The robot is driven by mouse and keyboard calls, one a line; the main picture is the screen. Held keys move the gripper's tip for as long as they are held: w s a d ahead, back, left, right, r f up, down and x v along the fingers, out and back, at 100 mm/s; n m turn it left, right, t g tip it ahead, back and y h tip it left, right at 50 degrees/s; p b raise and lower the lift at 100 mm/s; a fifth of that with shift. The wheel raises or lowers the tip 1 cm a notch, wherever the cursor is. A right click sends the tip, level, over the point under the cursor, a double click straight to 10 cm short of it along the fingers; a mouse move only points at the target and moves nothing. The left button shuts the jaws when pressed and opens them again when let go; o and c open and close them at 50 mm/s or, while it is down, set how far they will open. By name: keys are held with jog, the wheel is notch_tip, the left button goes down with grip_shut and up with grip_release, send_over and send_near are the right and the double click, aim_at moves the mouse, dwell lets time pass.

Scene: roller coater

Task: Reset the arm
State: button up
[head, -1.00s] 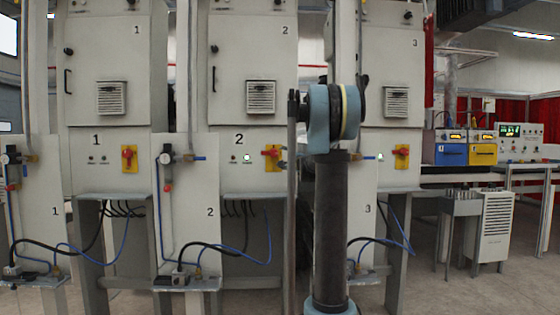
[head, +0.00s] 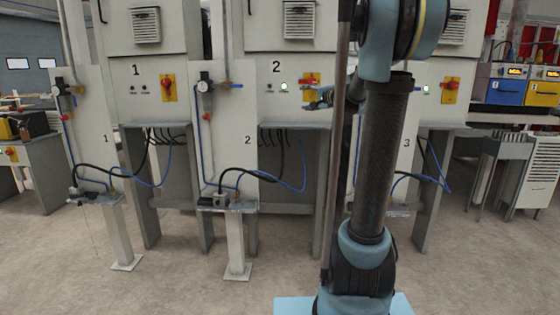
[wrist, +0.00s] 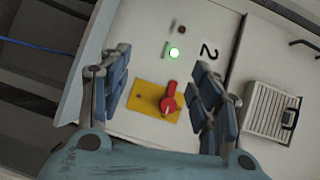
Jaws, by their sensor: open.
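My gripper (head: 318,99) is open and empty, in front of cabinet 2 (head: 245,62), just below and to the right of its red rotary switch (head: 308,79). In the wrist view, my two blue-grey fingers (wrist: 164,92) stand wide apart on either side of that red switch (wrist: 169,101) on its yellow plate (wrist: 148,96). The switch shows uncovered between them. My arm rises in front of cabinet 3 and hides part of it. A green lamp (wrist: 174,53) is lit on cabinet 2.
Cabinet 1 (head: 120,72) stands left, with its red switch (head: 168,84) and dark lamps. Stands with gauges and hoses (head: 225,140) rise before the cabinets. Blue (head: 497,90) and yellow (head: 541,93) power units sit at the right. The front floor is open.

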jog(key=s+a+f+n+g+h, duration=0.1)
jog(key=s+a+f+n+g, duration=0.25)
jog(key=s+f, duration=0.65)
jog(key=s+a+f+n+g+h, duration=0.15)
jog(key=s+f+n+g, duration=0.4)
jog(key=s, duration=0.95)
jog(key=s+d+f+n+g+h, duration=0.1)
jog(key=s+d+f+h, duration=0.2)
jog(key=s+f, duration=0.7)
jog(key=s+d+f+n+g+h, duration=0.1)
jog(key=s+d+f+g+h, duration=0.1)
jog(key=s+d+f, duration=0.4)
jog(key=s+f+h, duration=0.1)
jog(key=s+f, duration=0.3)
jog(key=s, duration=0.3)
jog(key=shift+d, duration=0.4)
jog(key=shift+s+f, duration=0.1)
